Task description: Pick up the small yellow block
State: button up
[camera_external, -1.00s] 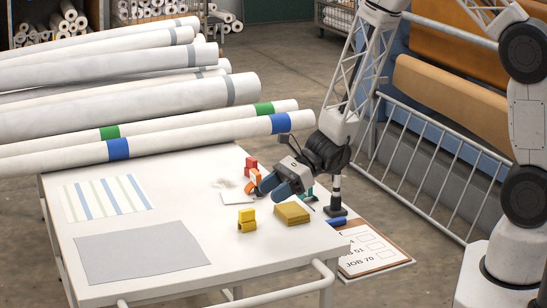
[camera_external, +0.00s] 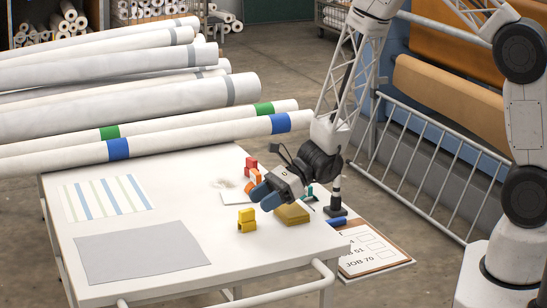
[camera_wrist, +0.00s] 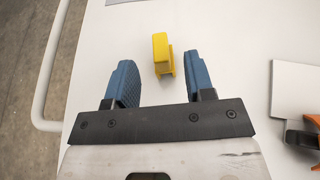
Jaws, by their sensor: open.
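The small yellow block (camera_external: 246,215) sits on the white table in the external view, resting on or against a second yellow piece (camera_external: 246,226). In the wrist view the yellow block (camera_wrist: 160,47) stands ahead of the fingertips, roughly between their lines. My gripper (camera_external: 262,196) has blue fingers and hangs over the table, above and to the right of the block in the external view. In the wrist view my gripper (camera_wrist: 157,80) is open, with nothing between its fingers.
Red (camera_external: 251,163) and orange (camera_external: 254,176) pieces stand farther back near a white square (camera_external: 235,197). A grey sheet (camera_external: 140,252) lies flat at front left. Large white rolls (camera_external: 130,108) lie behind.

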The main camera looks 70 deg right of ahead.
aim_at(247, 209)
jog(key=shift+w+a+f, duration=0.1)
jog(key=shift+a, duration=0.05)
jog(key=shift+x, duration=2.45)
jog(key=shift+f, duration=0.1)
grip_shut()
jog(key=shift+r, duration=1.85)
jog(key=s+d+r, duration=0.1)
jog(key=s, duration=1.5)
jog(key=shift+d+r, duration=0.15)
jog(key=shift+d, duration=0.25)
